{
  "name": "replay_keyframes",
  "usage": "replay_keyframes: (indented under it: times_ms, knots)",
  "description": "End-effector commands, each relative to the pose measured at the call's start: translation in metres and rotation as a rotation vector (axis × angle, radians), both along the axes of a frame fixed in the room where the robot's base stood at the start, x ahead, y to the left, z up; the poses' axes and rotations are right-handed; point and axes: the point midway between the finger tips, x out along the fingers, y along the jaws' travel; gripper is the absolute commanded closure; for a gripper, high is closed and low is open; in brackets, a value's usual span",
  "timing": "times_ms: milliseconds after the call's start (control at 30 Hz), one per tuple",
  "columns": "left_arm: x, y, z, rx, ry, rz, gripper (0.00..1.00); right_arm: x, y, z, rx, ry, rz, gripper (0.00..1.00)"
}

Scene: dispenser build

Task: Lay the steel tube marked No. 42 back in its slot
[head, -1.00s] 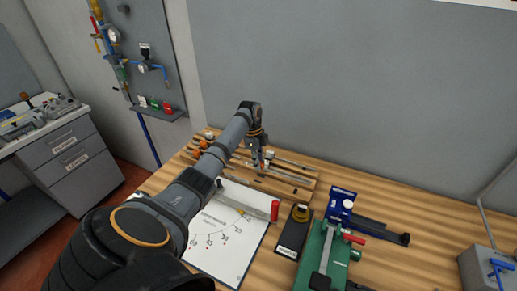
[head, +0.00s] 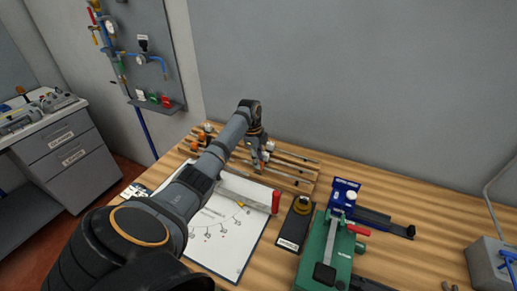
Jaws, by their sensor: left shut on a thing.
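My left gripper (head: 262,160) points down over the wooden slotted rack (head: 299,188) at the back of the bench. It is shut on a thin tube, most of which my gripper and arm hide. Several steel tubes (head: 292,164) lie side by side in the rack, with orange and white parts at their left ends. I cannot read any number on them, so I cannot tell which is No. 42. I cannot tell whether the held tube touches its slot. My right gripper is not in view.
A white drawing sheet (head: 226,243) with a red-handled tool (head: 276,202) lies in front of the rack. Bare bench lies behind these.

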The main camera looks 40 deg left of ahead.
Motion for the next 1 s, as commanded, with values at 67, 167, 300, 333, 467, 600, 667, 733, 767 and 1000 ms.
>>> replay_keyframes:
  times_ms: [67,167,300,333,467,600,667,733,767,1000]
  knots:
    - [0.000,0.000,-0.001,0.000,0.000,0.000,1.00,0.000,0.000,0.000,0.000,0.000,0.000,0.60]
    - [0.000,0.000,-0.003,0.000,0.000,0.000,1.00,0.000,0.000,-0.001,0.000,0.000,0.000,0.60]
    - [0.000,0.000,-0.005,0.000,0.000,0.000,1.00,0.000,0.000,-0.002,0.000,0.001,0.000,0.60]
    - [0.000,0.000,-0.005,0.000,0.000,0.000,1.00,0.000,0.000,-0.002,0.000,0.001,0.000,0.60]
    - [0.000,0.000,-0.007,-0.001,0.001,0.000,1.00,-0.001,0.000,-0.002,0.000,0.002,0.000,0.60]
    - [0.000,0.000,-0.009,0.000,0.001,0.000,1.00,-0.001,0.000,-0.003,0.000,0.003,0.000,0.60]
    - [0.000,0.000,-0.010,0.000,0.001,0.000,1.00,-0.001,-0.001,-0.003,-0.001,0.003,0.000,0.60]
    - [0.000,0.000,-0.011,0.000,0.001,0.000,1.00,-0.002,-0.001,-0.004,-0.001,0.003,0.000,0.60]
    - [0.000,0.000,-0.012,0.000,0.001,0.000,1.00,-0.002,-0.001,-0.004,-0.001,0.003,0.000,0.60]
    - [0.000,0.000,-0.015,0.000,0.001,0.000,1.00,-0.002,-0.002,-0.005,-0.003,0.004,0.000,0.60]
